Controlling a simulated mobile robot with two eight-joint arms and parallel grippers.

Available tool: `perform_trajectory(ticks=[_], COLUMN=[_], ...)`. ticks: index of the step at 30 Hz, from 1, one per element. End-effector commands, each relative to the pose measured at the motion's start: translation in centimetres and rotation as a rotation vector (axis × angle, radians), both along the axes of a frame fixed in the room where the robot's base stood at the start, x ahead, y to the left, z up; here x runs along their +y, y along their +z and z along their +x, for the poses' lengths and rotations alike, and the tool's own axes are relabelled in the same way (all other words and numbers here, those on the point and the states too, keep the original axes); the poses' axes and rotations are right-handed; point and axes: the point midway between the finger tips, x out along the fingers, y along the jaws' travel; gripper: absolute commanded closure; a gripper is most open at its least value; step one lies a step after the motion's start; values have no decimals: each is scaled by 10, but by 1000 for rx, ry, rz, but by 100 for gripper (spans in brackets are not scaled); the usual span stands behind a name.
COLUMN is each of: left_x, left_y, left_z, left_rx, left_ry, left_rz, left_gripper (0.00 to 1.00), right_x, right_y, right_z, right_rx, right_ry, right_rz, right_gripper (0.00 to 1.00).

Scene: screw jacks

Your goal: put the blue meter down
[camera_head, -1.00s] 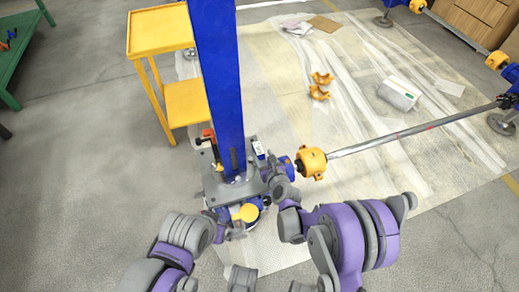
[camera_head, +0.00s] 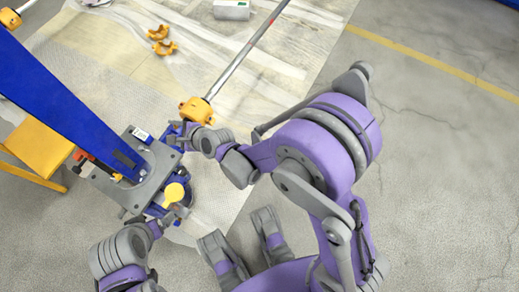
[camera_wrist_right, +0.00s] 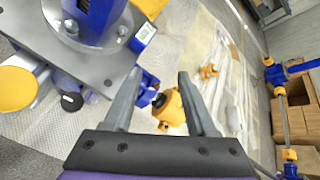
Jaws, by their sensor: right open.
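A small meter with a pale display face (camera_head: 140,134) sits on the corner of the grey base plate (camera_head: 152,172) of the blue column. My right gripper (camera_head: 185,138) is open, just right of the meter. In the right wrist view its fingers (camera_wrist_right: 160,92) are spread, with no meter between them; an orange collar shows beyond the gap. My left gripper (camera_head: 180,212) is low by the yellow disc (camera_head: 174,192); its jaws are too small to read.
A long metal rod (camera_head: 243,52) runs from the orange collar (camera_head: 196,111) up and right. Orange clamp pieces (camera_head: 160,41) and a white box (camera_head: 231,10) lie on the sheet. A yellow cart (camera_head: 38,146) stands left. Floor at the right is clear.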

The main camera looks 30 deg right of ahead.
Motion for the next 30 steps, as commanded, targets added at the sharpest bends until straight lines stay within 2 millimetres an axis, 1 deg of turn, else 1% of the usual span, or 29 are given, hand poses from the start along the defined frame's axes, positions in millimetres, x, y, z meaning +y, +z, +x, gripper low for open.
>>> perform_trajectory(ticks=[1, 3, 5, 6, 8, 9, 11, 12, 14, 15, 18, 21, 24, 27, 30], left_x=[0, 0, 0, 0, 0, 0, 0, 0, 0, 0, 0, 0, 0, 0, 0], left_y=[0, 0, 0, 0, 0, 0, 0, 0, 0, 0, 0, 0, 0, 0, 0], left_z=[0, 0, 0, 0, 0, 0, 0, 0, 0, 0, 0, 0, 0, 0, 0], left_rx=[0, 0, 0, 0, 0, 0, 0, 0, 0, 0, 0, 0, 0, 0, 0], left_ry=[0, 0, 0, 0, 0, 0, 0, 0, 0, 0, 0, 0, 0, 0, 0], left_rz=[0, 0, 0, 0, 0, 0, 0, 0, 0, 0, 0, 0, 0, 0, 0], left_gripper=[0, 0, 0, 0, 0, 0, 0, 0, 0, 0, 0, 0, 0, 0, 0], right_x=[-19, -43, -63, -77, -97, -111, -131, -144, -162, -174, -198, -214, -223, -227, -227], right_y=[13, 26, 36, 41, 48, 52, 56, 58, 59, 60, 59, 57, 55, 54, 54], right_z=[-11, -28, -45, -57, -78, -93, -116, -132, -157, -174, -210, -237, -252, -259, -259], right_rx=[-32, -78, -112, -131, -153, -166, -182, -190, -196, -198, -200, -200, -199, -199, -200], right_ry=[65, 180, 283, 355, 469, 548, 672, 759, 893, 980, 1183, 1340, 1440, 1482, 1490], right_rz=[-124, -312, -469, -569, -716, -811, -946, -1032, -1150, -1219, -1354, -1438, -1481, -1497, -1500], right_gripper=[43, 43, 43, 43, 43, 43, 43, 43, 43, 43, 43, 43, 43, 43, 43])
